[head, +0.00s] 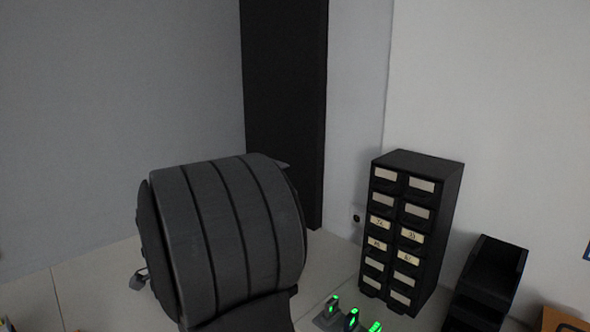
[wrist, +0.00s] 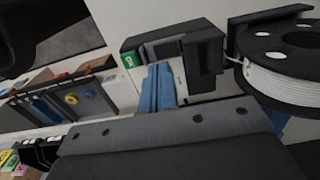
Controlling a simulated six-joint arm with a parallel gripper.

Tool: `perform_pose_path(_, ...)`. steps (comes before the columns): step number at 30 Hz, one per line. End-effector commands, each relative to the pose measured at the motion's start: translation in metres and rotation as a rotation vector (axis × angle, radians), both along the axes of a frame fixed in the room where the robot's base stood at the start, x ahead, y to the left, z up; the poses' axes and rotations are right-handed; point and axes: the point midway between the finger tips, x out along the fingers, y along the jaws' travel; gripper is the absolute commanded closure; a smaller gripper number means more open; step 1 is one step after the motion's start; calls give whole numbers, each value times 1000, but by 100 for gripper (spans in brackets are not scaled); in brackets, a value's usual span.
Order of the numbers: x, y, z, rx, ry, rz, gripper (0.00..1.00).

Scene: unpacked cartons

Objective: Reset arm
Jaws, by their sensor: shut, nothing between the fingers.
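My gripper (wrist: 158,86) shows in the wrist view as two blue fingers, shut together with nothing between them. They stick out beyond a dark grey plate with several bolt holes. The fingers point at a dark box-like device (wrist: 185,55) with a green label, which stands by a pale surface. I cannot tell whether they touch it. The gripper is not clearly visible in the head view.
A spool of white filament (wrist: 290,85) is at the right of the wrist view. Bins with small parts (wrist: 75,100) are at its left. The head view shows a black drawer cabinet (head: 442,200), black stacked bins (head: 495,265) and small green-lit devices (head: 352,318).

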Motion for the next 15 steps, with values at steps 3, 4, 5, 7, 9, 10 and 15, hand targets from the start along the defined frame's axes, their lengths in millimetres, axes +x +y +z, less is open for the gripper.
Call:
perform_pose_path(3,1,0,26,2,-4,0,100)
perform_pose_path(4,0,0,32,3,-3,0,100)
perform_pose_path(5,1,1,38,3,-3,0,100)
perform_pose_path(7,2,2,50,-1,2,1,100)
perform_pose_path(9,7,6,60,-13,16,3,100)
perform_pose_path(10,9,8,64,-18,21,3,100)
perform_pose_path(15,17,16,91,-42,47,3,100)
